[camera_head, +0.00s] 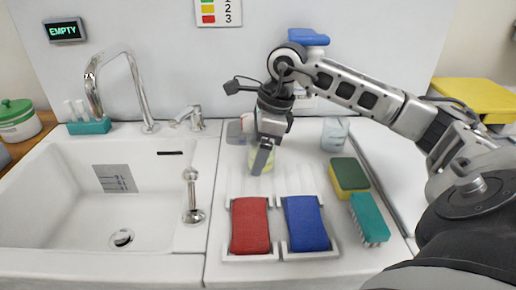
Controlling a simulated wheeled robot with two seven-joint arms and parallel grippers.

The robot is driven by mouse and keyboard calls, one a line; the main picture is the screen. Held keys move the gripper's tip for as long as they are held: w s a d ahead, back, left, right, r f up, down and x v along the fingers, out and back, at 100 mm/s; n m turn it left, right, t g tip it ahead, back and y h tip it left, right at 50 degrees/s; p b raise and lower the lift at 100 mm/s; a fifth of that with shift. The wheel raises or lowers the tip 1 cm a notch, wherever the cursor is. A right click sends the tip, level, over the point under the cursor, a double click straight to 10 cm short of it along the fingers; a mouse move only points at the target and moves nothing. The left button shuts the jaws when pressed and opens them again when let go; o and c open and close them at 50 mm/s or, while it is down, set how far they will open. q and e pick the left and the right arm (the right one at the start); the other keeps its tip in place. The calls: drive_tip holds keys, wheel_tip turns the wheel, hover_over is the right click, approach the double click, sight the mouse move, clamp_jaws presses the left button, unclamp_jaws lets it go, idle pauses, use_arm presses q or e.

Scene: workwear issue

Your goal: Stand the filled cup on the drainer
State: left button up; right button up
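My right gripper (263,158) points down over the counter behind the red and blue cloths. A small cup-like thing with yellow in it (254,163) shows around its dark finger and is partly hidden by it. Only one finger shows clearly, so I cannot tell whether the gripper grips it, or whether it touches the counter. A clear cup (335,134) stands upright to the right; I cannot tell if it holds anything. White ribbed racks (293,180) at the middle of the counter may be the drainer. My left gripper is not in view.
A red cloth (250,226) and a blue cloth (306,223) lie at the front. A green-yellow sponge (349,175) and a teal brush (369,219) lie right. The white sink (75,220), with tap (140,90), is left. A display (65,31) reads EMPTY.

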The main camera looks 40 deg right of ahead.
drive_tip(key=shift+r, duration=0.1)
drive_tip(key=v, duration=1.2)
drive_tip(key=shift+p, duration=0.35)
